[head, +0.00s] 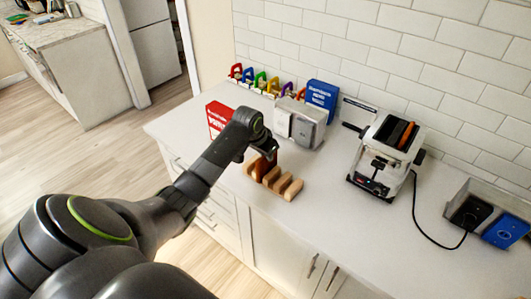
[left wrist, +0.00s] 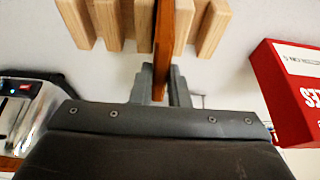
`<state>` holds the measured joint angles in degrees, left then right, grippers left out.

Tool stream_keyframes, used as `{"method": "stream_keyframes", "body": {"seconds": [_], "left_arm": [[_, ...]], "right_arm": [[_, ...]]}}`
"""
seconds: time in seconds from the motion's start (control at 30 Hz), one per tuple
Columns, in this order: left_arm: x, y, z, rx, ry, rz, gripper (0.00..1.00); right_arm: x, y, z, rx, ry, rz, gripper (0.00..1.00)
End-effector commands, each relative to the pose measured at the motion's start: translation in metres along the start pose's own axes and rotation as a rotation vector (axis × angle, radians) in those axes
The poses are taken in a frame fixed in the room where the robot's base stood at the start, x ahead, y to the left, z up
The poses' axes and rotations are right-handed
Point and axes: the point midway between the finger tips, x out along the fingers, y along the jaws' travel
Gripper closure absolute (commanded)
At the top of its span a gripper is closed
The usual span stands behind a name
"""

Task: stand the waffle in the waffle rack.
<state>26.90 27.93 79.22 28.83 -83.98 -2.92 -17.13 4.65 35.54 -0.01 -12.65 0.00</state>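The waffle is a thin orange-brown slab, seen edge-on between my fingers in the left wrist view (left wrist: 163,45). In the head view it is a dark red-brown piece (head: 265,166) below my wrist. My left gripper (left wrist: 164,84) is shut on it. The pale wooden waffle rack (head: 290,190), with several upright blocks, stands on the counter and also shows in the left wrist view (left wrist: 107,22). The waffle is upright and lined up between two rack blocks; whether it touches the base is hidden. My right gripper is not in view.
A toaster (head: 385,160) with dark and orange slices in its slots stands to the right. A red box (head: 217,117) is close behind my wrist. A grey-white appliance (head: 301,122) and a blue box (head: 322,95) stand by the wall. The front counter right of the rack is clear.

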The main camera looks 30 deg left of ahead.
Motion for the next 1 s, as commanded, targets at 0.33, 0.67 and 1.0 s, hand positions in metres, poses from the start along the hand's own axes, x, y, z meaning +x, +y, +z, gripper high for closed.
{"method": "stream_keyframes", "body": {"seconds": [0.33, 0.67, 1.0], "left_arm": [[0.000, 0.000, 0.000, 0.000, -0.001, 0.000, 0.65], [-0.020, -0.001, -0.002, 0.001, 0.003, -0.001, 0.65], [-0.085, -0.001, -0.002, 0.003, 0.004, -0.003, 0.65]], "right_arm": [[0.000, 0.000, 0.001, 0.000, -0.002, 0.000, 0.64], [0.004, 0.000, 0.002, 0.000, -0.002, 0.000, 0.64], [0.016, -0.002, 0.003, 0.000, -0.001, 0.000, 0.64]]}}
